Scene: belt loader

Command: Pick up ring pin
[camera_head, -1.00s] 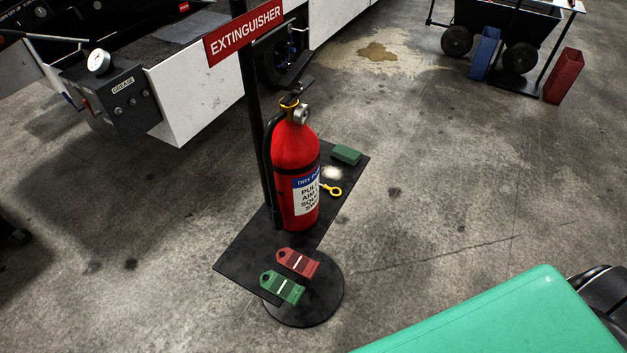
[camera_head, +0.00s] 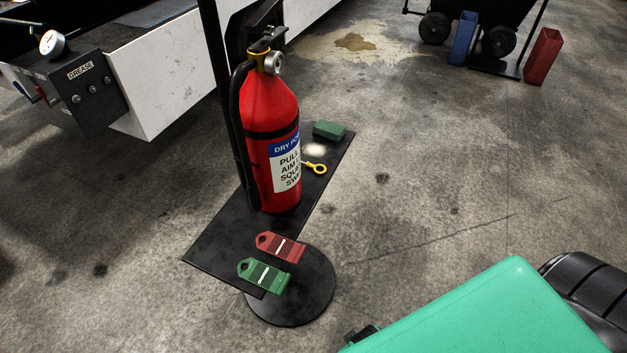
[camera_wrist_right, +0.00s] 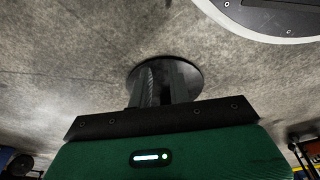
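The yellow ring pin (camera_head: 316,167) lies on the black shelf (camera_head: 219,226) of the extinguisher stand, just right of the red fire extinguisher (camera_head: 271,140), with its ring pointing right. Its shaft end is close to the extinguisher's label. My right gripper (camera_wrist_right: 165,75) shows in the wrist view with its two dark fingers apart and nothing visible between them; the stand's round base is behind them. In the head view the teal shell of my right arm fills the lower right, well short of the pin. My left gripper is not in view.
A green block (camera_head: 329,130) lies behind the pin. Red (camera_head: 281,247) and green (camera_head: 264,274) tags lie at the shelf's near end. A black post rises behind the extinguisher. A white machine with a grease box (camera_head: 80,90) stands left. The floor right of the shelf is clear.

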